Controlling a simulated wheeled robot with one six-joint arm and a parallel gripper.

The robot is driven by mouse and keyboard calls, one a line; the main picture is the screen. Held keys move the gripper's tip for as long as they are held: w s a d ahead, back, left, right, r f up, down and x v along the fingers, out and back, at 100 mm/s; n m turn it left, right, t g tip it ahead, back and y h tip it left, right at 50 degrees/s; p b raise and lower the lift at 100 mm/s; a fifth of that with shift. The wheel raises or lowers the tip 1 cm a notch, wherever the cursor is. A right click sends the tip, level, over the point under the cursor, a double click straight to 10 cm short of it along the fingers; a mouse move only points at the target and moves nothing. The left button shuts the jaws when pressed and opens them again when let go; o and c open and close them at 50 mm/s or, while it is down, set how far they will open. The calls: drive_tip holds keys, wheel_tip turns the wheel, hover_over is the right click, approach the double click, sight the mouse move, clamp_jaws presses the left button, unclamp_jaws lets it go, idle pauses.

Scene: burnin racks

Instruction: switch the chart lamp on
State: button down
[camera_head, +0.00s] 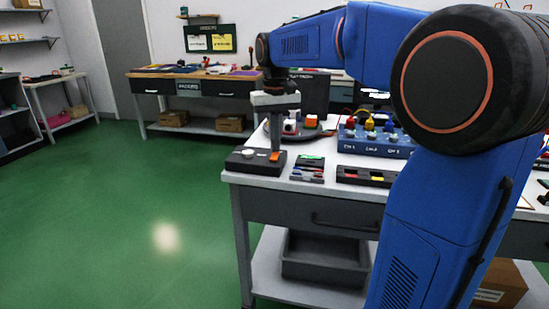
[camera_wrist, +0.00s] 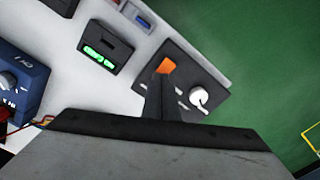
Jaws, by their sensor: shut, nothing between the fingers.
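A black control box (camera_head: 240,163) sits at the near left corner of the white-topped bench, with a white knob (camera_head: 248,153) and an orange switch (camera_head: 275,157). In the wrist view the box (camera_wrist: 195,65) shows the orange switch (camera_wrist: 166,66) and white knob (camera_wrist: 198,96). My gripper (camera_head: 275,147) points down over the orange switch, shut and empty. In the wrist view its fingertips (camera_wrist: 162,78) lie right at the switch's edge; I cannot tell whether they touch it. No lit lamp is identifiable, and the switch's on or off position is unclear.
A small black unit with green lights (camera_head: 312,157) lies to the right of the box. A blue panel with knobs (camera_head: 375,143) stands farther right. A black tray (camera_head: 362,177) lies near the front edge. Green floor (camera_head: 120,220) is clear to the left.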

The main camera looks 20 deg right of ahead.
sight(275, 154)
drive_tip(key=shift+f, duration=0.5)
drive_tip(key=shift+r, duration=0.1)
wheel_tip(275, 154, up, 7)
idle(1.2)
idle(0.4)
drive_tip(key=s+f+t, duration=0.2)
drive_tip(key=s+f, duration=0.8)
drive_tip(key=s, duration=0.4)
drive_tip(key=s+f+n+t, duration=0.1)
drive_tip(key=s+f+t, duration=0.1)
drive_tip(key=s+f, duration=0.9)
drive_tip(key=s, duration=0.4)
drive_tip(key=shift+s+a+t, duration=0.2)
drive_tip(key=shift+a+t, duration=0.05)
drive_tip(key=shift+t, duration=0.15)
